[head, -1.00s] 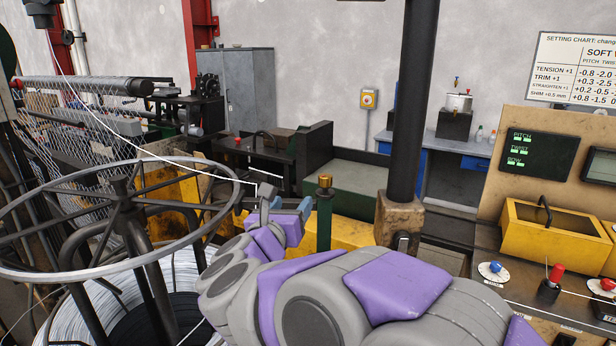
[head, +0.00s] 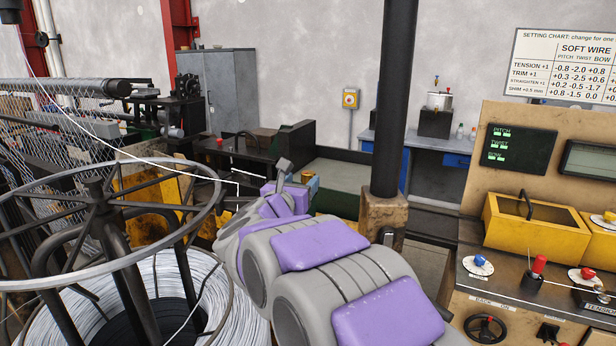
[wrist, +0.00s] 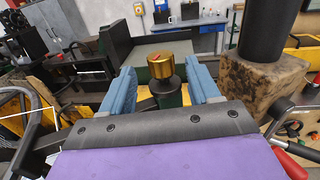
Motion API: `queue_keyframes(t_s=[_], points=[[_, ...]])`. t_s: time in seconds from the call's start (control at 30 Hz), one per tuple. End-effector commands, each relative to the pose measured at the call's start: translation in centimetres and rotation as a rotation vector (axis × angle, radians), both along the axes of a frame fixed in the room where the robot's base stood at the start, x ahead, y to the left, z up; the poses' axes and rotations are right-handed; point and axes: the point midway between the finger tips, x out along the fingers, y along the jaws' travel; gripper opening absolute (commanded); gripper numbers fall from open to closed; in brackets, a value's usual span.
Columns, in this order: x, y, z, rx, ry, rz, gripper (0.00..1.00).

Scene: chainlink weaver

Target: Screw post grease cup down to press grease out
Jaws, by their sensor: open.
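The brass grease cup (wrist: 161,67) sits upright on top of a dark green post (wrist: 168,92) in the wrist view. My gripper (wrist: 160,85) is open, with one blue finger on each side of the cup and post. A gap shows between each finger and the cup, and the cup stands just beyond or between the fingertips; the exact depth is hard to tell. In the head view my gripper (head: 298,180) is seen from behind, and my arm hides the cup and post.
A thick black column (head: 397,100) on a worn block (head: 383,215) stands right of my gripper. A wire reel (head: 100,215) with a wide rim is at left, and a thin white wire (head: 140,158) runs towards my arm. A control desk (head: 560,265) is at right.

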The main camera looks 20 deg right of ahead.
Motion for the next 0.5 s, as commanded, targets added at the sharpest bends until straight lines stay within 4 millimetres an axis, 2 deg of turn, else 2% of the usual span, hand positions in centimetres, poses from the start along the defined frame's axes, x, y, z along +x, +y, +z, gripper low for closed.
queue_keyframes(t_s=[0.03,0.2,0.5], points=[[0.7,-0.9,-0.2,0.0,0.001,-0.004,0.61],[2.6,-2.8,0.0,-0.001,-0.001,-0.003,0.61],[4.1,-4.2,0.0,0.0,0.0,0.001,0.61]])
